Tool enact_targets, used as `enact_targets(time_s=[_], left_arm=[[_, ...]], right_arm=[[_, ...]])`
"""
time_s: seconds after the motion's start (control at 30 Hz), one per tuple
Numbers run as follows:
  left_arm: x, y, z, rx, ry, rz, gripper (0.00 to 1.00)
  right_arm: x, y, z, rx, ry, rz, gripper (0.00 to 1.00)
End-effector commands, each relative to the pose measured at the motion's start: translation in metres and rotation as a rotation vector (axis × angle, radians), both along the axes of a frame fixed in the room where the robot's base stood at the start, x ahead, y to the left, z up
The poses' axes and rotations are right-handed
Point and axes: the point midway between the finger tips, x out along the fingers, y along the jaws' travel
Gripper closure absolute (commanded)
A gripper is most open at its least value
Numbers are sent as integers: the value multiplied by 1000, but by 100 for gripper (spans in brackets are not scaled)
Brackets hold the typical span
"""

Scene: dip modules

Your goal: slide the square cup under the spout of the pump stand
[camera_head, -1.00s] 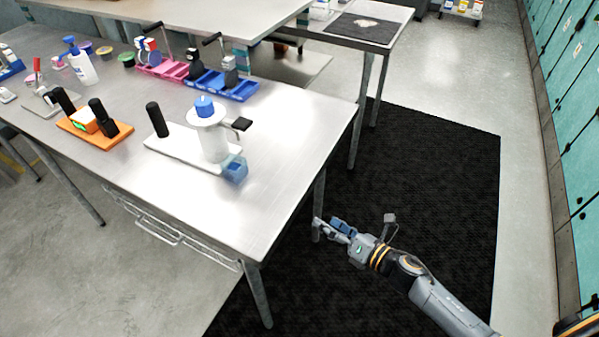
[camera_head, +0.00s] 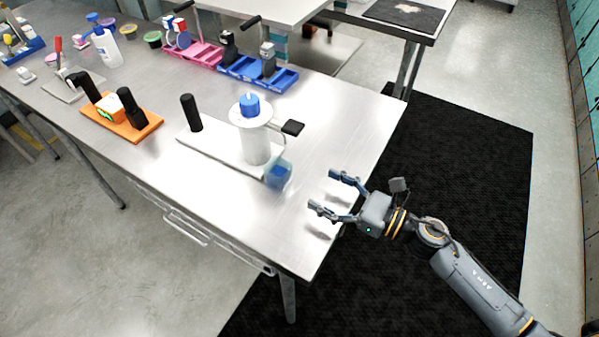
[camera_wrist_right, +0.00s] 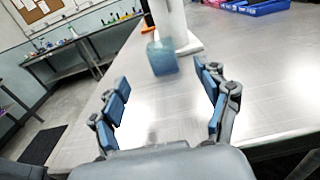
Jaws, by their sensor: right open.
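The square cup (camera_head: 278,175) is small, blue and see-through. It stands at the near right end of the pump stand's white base (camera_head: 217,146). The pump stand has a white column (camera_head: 256,146) with a blue top (camera_head: 249,104) and a black lever (camera_head: 292,127). The cup also shows in the right wrist view (camera_wrist_right: 162,58), ahead of the fingers and between them. My right gripper (camera_head: 326,192) is open and empty above the table's right end, to the right of the cup and apart from it. My left gripper is not in view.
An orange stand (camera_head: 122,125) with black handles is to the left. Pink (camera_head: 193,54) and blue (camera_head: 258,74) trays lie toward the back. The steel table (camera_head: 340,135) is clear around my right gripper. A black mat (camera_head: 470,180) covers the floor beyond its edge.

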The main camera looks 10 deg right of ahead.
Motion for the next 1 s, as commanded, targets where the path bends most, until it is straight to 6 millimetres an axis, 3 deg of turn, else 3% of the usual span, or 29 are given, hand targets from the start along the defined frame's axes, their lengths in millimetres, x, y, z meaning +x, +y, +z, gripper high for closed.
enact_targets(time_s=[0.3, 0.6, 1.0], left_arm=[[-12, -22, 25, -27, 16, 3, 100], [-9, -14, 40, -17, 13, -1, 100], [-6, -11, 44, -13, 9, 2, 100]], right_arm=[[34, 46, 5, 5, 2, -1, 25], [66, 88, 3, 5, 3, -1, 25], [78, 106, -1, 2, 3, 0, 25]])
